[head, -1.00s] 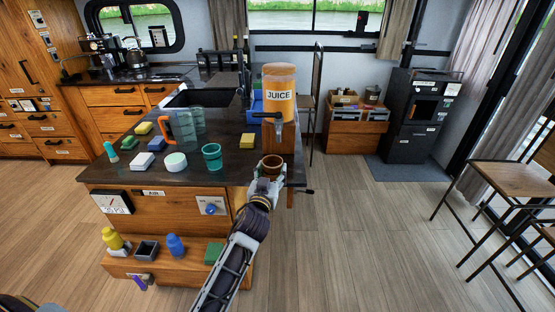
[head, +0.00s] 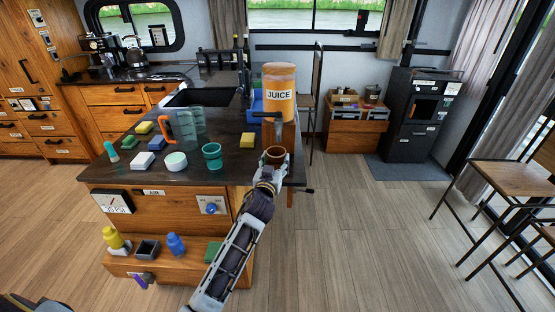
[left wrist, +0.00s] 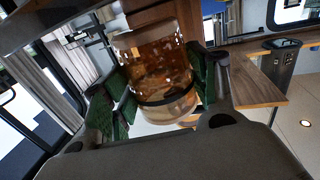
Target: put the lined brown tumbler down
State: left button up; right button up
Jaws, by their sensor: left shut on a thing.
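The lined brown tumbler (head: 275,155) is in my left gripper (head: 271,168), at the front right corner of the dark counter (head: 240,172). In the left wrist view the tumbler (left wrist: 155,65) is see-through brown with a dark band, and the green finger pads (left wrist: 203,75) stand on both sides of it. My left gripper is shut on it. It is in front of and below the tap of the juice dispenser (head: 279,92). Whether its base touches the counter is hidden. My right gripper is not in view.
Bare counter lies between the teal cup and my gripper.

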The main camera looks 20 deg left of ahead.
pick_arm(q)
jog(key=shift+w+r, duration=0.1)
jog(key=shift+w, duration=0.05)
jog(key=shift+w+a, duration=0.15)
jog(key=shift+w, duration=1.7)
jog(key=shift+f, duration=0.8)
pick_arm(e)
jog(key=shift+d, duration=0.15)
pick_arm(q)
jog(key=shift+f, duration=0.1)
jog(key=o, duration=1.2)
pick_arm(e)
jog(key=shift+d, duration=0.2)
pick_arm(q)
jog(key=shift+s, duration=0.15)
